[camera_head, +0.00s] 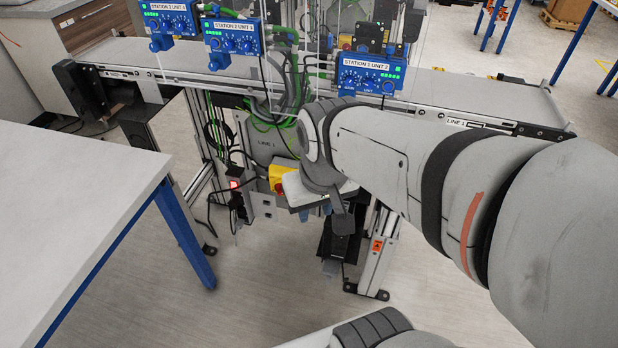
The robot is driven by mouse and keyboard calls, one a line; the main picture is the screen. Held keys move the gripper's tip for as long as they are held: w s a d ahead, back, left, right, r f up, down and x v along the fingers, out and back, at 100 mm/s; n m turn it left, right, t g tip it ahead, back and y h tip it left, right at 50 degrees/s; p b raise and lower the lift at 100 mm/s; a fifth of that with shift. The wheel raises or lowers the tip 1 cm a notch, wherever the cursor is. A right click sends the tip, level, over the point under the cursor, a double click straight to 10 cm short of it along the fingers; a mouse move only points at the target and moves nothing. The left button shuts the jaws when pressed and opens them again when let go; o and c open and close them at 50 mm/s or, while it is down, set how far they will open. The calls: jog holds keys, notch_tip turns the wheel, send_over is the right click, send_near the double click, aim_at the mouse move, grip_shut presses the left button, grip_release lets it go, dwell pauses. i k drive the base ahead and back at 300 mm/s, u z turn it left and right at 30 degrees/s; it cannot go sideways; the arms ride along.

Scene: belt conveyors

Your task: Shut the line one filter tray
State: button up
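My gripper (315,211) appears to be at the wrist's lower end, in front of the cabinet, with small blue parts below a pale block. Its finger opening is too small and hidden to read. I cannot make out a filter tray clearly; it may be behind my wrist. I cannot tell whether my gripper touches anything.
The conveyor (440,92) spans the back, with blue station units (371,76) along it. A yellow box with a red button (279,180) is beside my wrist. A white table (70,215) stands left. Cables hang by the cabinet.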

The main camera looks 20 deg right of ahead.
aim_at(330, 268)
jog(key=z, duration=1.05)
jog(key=k, duration=0.5)
jog(key=z, duration=0.1)
